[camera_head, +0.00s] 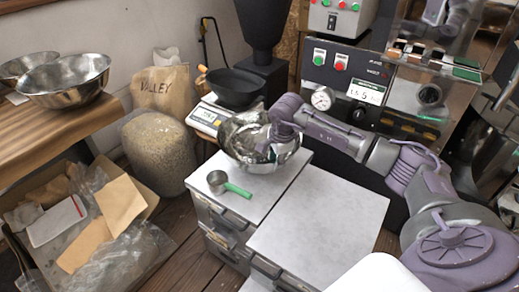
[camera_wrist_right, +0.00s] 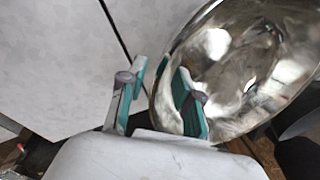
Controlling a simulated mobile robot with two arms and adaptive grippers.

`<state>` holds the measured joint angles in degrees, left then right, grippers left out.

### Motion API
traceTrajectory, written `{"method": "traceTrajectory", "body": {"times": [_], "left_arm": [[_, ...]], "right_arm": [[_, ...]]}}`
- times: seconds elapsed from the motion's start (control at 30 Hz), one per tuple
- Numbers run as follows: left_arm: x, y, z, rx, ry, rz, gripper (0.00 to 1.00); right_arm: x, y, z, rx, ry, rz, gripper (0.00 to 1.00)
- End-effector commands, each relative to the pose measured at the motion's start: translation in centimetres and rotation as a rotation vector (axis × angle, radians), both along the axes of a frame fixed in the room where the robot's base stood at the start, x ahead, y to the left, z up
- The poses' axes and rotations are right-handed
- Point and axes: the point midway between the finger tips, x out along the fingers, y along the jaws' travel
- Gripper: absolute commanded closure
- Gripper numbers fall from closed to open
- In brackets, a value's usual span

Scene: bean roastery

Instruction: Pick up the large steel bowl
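A shiny steel bowl (camera_head: 238,145) is on the pale cabinet top, beside the black-pan scale. My right arm reaches over it from the right, and the right gripper (camera_wrist_right: 160,74) is at its rim. In the right wrist view the bowl (camera_wrist_right: 245,65) fills the right side. Its rim passes between the two green-padded fingers, one inside the bowl and one outside. The fingers are apart, with a gap between the outer finger and the rim. In the head view my wrist partly hides the bowl and the fingertips are unclear. My left gripper is not in view.
Two more steel bowls (camera_head: 66,82) are on the wooden counter (camera_head: 50,130) at left. A green-handled scoop (camera_head: 228,186) lies in front of the bowl. The scale (camera_head: 208,114) stands behind it. The front cabinet top (camera_head: 318,225) is clear. A roasting machine (camera_head: 345,85) stands behind.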

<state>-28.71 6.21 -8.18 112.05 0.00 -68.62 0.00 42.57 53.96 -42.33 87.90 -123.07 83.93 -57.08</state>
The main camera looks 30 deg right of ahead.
Motion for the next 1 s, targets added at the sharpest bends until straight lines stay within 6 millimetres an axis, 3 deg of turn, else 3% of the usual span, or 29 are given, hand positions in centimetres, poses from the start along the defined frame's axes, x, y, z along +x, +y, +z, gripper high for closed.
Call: {"method": "traceTrajectory", "body": {"times": [0.3,0.63,0.83,1.0], "left_arm": [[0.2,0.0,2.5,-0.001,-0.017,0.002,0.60],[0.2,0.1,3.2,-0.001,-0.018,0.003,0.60],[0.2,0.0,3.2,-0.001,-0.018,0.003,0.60],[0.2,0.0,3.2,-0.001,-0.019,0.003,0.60]], "right_arm": [[1.2,-0.7,-4.2,0.003,0.002,-0.001,0.67],[1.4,-0.8,-4.9,0.001,0.000,0.001,0.67],[1.4,-0.8,-4.8,0.001,0.000,0.000,0.99],[1.4,-0.8,-4.8,0.001,0.000,0.000,1.00]]}}
